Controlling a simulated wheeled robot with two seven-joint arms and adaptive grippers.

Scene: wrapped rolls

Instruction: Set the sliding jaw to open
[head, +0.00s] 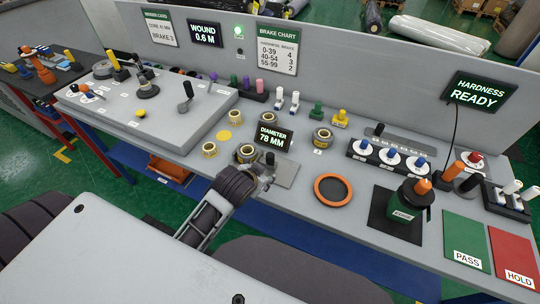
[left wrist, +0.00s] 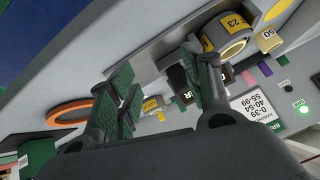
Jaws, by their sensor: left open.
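The diameter station has a dark display (head: 270,138) reading 78 MM and a flat grey plate (head: 286,173) in front of it. A small dark upright piece (head: 270,158) stands by the plate, partly hidden by my gripper; I cannot tell for sure that it is the sliding jaw. My left gripper (head: 267,178) is at the plate's left side, close to this piece. In the left wrist view its green-padded fingers are spread apart, and a dark block (left wrist: 178,82) shows beyond the gap. I cannot tell whether anything touches. My right gripper is not in view.
A wrapped roll (head: 247,153) sits just left of the display; other rolls (head: 322,138) stand nearby. An orange-rimmed dish (head: 333,189) lies to the right. A green container (head: 408,205) is farther right. The table between plate and dish is clear.

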